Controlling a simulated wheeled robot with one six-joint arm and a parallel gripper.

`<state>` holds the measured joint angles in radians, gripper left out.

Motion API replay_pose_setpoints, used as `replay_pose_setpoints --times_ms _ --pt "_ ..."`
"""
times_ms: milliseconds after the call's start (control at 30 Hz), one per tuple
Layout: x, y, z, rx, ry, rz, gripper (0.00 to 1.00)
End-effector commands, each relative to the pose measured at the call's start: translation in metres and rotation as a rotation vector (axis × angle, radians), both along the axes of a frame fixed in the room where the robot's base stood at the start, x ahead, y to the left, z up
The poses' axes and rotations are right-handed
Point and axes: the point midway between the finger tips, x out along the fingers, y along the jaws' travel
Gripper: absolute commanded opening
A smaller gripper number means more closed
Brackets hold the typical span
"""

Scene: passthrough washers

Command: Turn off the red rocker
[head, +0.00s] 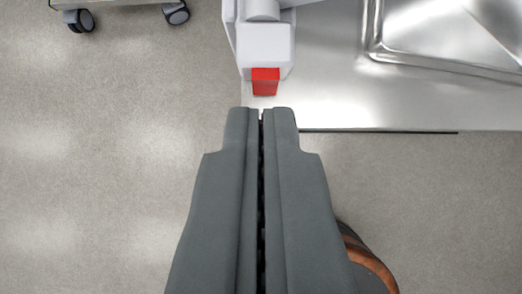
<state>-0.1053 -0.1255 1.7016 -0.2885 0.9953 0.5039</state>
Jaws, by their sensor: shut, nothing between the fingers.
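The red rocker (265,81) sits on the front face of a white-grey housing (264,42) at the top middle of the head view. It looks like a small red block sticking out toward my gripper; whether it is on or off I cannot tell. My gripper (261,112) points up the picture with its two dark grey fingers together and empty. The fingertips show just below the rocker in the picture, with a small gap between them and it.
A shiny steel counter (335,100) with a sunken sink basin (450,35) lies to the right of the housing. Its front edge runs beside the fingertips. Caster wheels (80,20) of a cart stand at the top left. The speckled grey floor (110,150) on the left is clear.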

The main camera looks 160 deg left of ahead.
Motion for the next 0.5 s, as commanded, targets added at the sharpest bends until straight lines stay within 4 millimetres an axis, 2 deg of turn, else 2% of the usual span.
replay_pose_setpoints --times_ms 200,500 --pt "0.0001 0.0049 0.0052 -0.001 0.001 -0.002 0.00" --pt "0.0017 0.0039 0.0025 0.000 0.001 -0.003 0.00"
